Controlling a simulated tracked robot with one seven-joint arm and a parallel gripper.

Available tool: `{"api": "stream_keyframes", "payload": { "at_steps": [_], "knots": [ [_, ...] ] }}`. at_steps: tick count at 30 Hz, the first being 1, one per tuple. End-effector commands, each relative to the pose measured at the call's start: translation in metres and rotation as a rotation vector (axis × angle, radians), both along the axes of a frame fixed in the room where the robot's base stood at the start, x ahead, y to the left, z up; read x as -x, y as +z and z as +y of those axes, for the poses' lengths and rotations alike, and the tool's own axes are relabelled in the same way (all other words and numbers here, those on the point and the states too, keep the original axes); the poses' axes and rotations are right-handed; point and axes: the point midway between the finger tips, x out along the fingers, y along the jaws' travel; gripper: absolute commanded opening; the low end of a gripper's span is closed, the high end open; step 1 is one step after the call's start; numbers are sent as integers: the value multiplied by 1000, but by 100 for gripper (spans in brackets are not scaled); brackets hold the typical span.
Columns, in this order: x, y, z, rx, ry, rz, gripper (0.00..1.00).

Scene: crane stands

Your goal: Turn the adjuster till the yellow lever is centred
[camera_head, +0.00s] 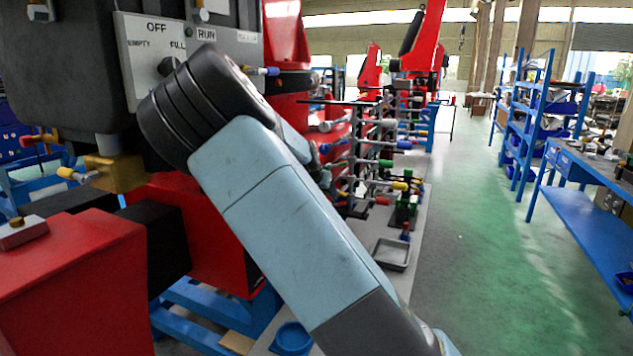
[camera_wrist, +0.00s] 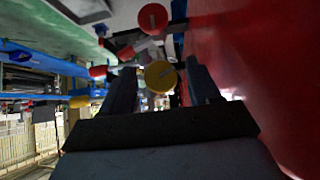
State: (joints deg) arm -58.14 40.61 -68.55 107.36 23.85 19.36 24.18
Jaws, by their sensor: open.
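In the wrist view, my gripper (camera_wrist: 163,82) is open, with one dark finger on each side of a round yellow knob end (camera_wrist: 160,75). I cannot tell whether either finger touches it. A red knob end (camera_wrist: 152,18) and a smaller red one (camera_wrist: 126,52) show beyond. In the head view, a yellow-tipped lever (camera_head: 400,186) sticks out of the rack at the centre right. Another yellow-tipped lever (camera_head: 70,174) is at the left by a brass block (camera_head: 115,172). My arm hides the gripper there. I cannot tell which part is the adjuster.
A red surface (camera_wrist: 245,60) stands close on the right in the wrist view. In the head view, a grey tray (camera_head: 391,254) and a blue bowl (camera_head: 292,338) lie near the rack. A blue bench (camera_head: 590,215) stands at the right, with clear green floor (camera_head: 485,250) between.

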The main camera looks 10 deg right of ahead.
Motion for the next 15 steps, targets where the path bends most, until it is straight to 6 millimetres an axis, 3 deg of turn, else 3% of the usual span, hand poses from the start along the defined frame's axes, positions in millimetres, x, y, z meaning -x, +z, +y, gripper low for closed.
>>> {"api": "stream_keyframes", "payload": {
  "at_steps": [15],
  "knots": [
    [42,50,32,-1,4,2,61]
  ]
}}
